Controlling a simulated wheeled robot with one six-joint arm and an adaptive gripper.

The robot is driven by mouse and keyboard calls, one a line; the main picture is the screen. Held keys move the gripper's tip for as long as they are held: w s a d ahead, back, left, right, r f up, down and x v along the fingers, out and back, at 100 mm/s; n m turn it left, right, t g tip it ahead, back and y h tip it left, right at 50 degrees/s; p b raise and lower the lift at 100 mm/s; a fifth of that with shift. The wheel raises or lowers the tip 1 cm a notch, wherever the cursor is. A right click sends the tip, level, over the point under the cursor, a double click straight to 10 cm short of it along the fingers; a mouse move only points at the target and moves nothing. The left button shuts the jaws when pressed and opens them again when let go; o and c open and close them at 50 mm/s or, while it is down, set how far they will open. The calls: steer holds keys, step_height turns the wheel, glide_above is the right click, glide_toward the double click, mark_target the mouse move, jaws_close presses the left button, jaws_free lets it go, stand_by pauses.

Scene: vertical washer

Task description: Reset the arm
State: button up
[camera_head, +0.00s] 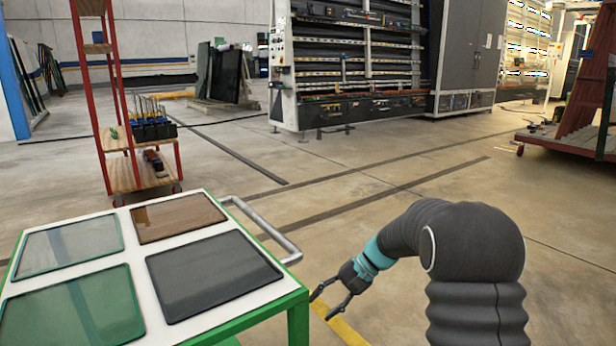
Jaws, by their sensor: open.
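My gripper (329,302) is at the lower middle of the head view, at the end of my dark arm with a teal band. Its two dark fingers are spread apart with nothing between them. It points down and to the left, over the floor beside the right edge of a table. The arm is bent, with its elbow raised at the right.
The white-topped table with a green frame (292,299) carries a clear, a brown, a green and a dark glass panel. Its grey handle (268,228) juts toward my gripper. A red shelf cart (120,140) stands behind. The washer (350,60) is far back. The middle floor is clear.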

steer(key=s+d+r+n+t+h+p, duration=0.1)
steer(key=s+d+r+t+h, duration=0.1)
steer(key=s, duration=0.8)
steer(key=s+d+r+n+t+h+p, duration=0.1)
steer(key=s+d+r+t+h+p, duration=0.1)
steer(key=s+r, duration=0.7)
steer(key=s+d+r+n+t+h+p, duration=0.1)
steer(key=s+d+r+t+h, duration=0.2)
steer(key=s, duration=0.8)
steer(key=d+r+h, duration=0.2)
steer(key=d, duration=0.2)
steer(key=shift+d+r+n+t+p, duration=0.25)
steer(key=shift+d+n+t+p, duration=0.05)
steer(key=shift+n, duration=0.1)
steer(key=shift+c, duration=0.5)
steer(key=shift+d, duration=0.1)
